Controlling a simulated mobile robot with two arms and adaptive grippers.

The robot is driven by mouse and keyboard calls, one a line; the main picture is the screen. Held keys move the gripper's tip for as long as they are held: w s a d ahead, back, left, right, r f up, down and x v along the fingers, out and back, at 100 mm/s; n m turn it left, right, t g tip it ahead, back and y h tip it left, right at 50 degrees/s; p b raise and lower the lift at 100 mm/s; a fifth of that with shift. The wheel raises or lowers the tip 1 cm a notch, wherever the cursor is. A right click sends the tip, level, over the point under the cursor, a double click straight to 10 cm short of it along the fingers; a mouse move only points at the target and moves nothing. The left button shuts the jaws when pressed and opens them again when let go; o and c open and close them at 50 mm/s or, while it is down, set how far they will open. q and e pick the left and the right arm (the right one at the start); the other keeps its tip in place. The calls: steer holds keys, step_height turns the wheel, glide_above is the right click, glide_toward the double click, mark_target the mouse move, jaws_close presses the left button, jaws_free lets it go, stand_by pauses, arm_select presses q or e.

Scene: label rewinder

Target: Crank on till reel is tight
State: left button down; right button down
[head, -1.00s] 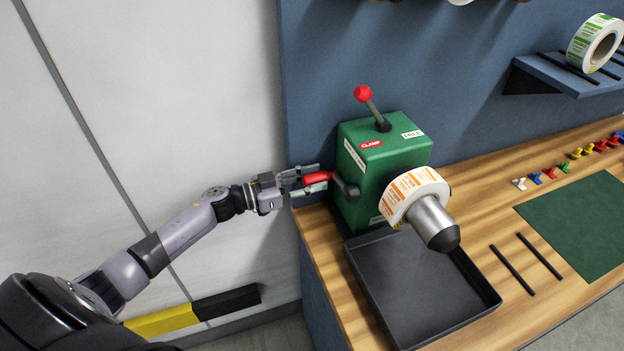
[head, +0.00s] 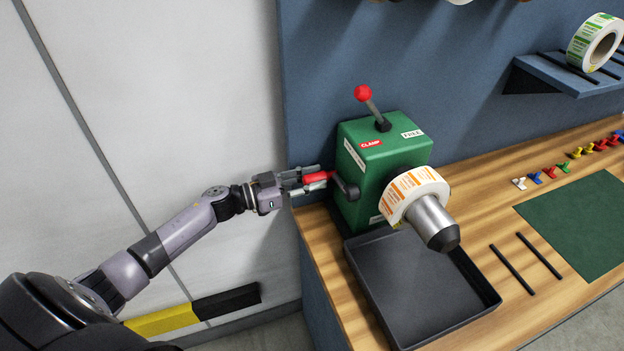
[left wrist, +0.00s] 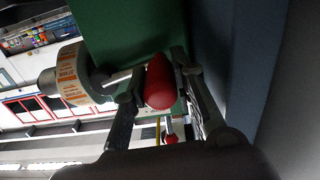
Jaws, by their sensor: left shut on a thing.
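The green rewinder box (head: 386,160) stands on the bench with a clamp lever with a red knob (head: 362,93) on top, leaning toward the CLAMP label. A reel of white and orange labels (head: 414,193) sits on the grey spindle (head: 433,222) at the box's front. The crank's red handle (head: 317,178) points left from its dark arm. My left gripper (head: 312,180) is shut on the red handle, its fingers either side of it. In the left wrist view the handle (left wrist: 159,83) lies between the fingers, and the reel (left wrist: 77,75) shows at left. My right gripper is not in view.
A dark tray (head: 420,290) lies below the reel. Several coloured pegs (head: 563,168), a green mat (head: 590,220) and two black strips (head: 525,265) lie to the right. A green-label reel (head: 597,42) stands on a blue wall shelf (head: 570,75).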

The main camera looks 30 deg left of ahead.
arm_select(q)
steer(key=shift+s+d+f+n+p, duration=0.15)
steer(key=shift+f+n+p, duration=0.3)
steer(key=shift+n+p, duration=0.35)
steer(key=shift+s+d+f+n, duration=0.1)
steer(key=shift+s+f+n, duration=0.05)
steer(key=shift+f+n, duration=0.55)
steer(key=c, duration=1.6)
jaws_free()
steer(key=shift+c, duration=0.2)
steer(key=shift+o, duration=0.2)
steer(key=v, duration=1.2)
